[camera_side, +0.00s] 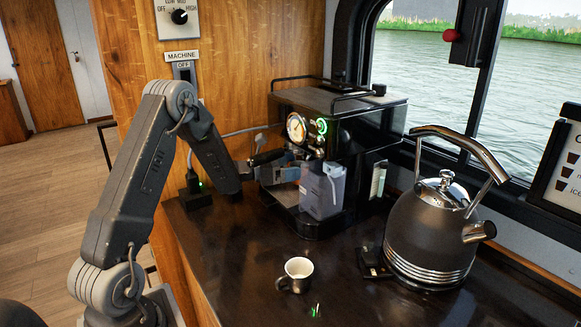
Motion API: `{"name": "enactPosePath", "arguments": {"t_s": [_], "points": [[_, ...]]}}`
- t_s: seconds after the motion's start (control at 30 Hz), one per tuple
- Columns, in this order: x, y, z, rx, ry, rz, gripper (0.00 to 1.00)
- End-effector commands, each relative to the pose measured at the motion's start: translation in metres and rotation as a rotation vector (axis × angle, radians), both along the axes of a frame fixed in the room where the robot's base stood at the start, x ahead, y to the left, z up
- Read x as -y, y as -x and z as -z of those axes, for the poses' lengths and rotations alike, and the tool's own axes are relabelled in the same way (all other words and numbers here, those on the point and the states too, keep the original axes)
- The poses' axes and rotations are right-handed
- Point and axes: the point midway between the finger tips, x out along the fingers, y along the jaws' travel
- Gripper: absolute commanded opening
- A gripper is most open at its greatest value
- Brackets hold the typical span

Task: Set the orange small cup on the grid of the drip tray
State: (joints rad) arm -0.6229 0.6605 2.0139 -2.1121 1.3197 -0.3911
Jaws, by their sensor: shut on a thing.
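My gripper (301,178) is at the front of the coffee machine (368,128), below its brew head and above the drip tray (298,222). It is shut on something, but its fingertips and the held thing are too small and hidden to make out. I see no orange cup clearly in this view. The tray's dark front edge shows, but its grid is mostly hidden behind a greyish translucent box shape (322,192).
A grey kettle (430,232) stands at the right, beside a small black block (372,262). The left front counter is clear.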

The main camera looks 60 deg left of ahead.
Motion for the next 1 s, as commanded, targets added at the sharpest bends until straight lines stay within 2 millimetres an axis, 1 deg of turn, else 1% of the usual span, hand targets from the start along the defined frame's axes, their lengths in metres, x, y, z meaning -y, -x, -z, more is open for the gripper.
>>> {"name": "enactPosePath", "arguments": {"t_s": [0.57,1.0], "points": [[-0.0001,-0.0001,0.0000,0.001,0.000,0.000,0.62],[-0.0001,-0.0002,0.0074,0.001,-0.001,0.000,0.62]]}}
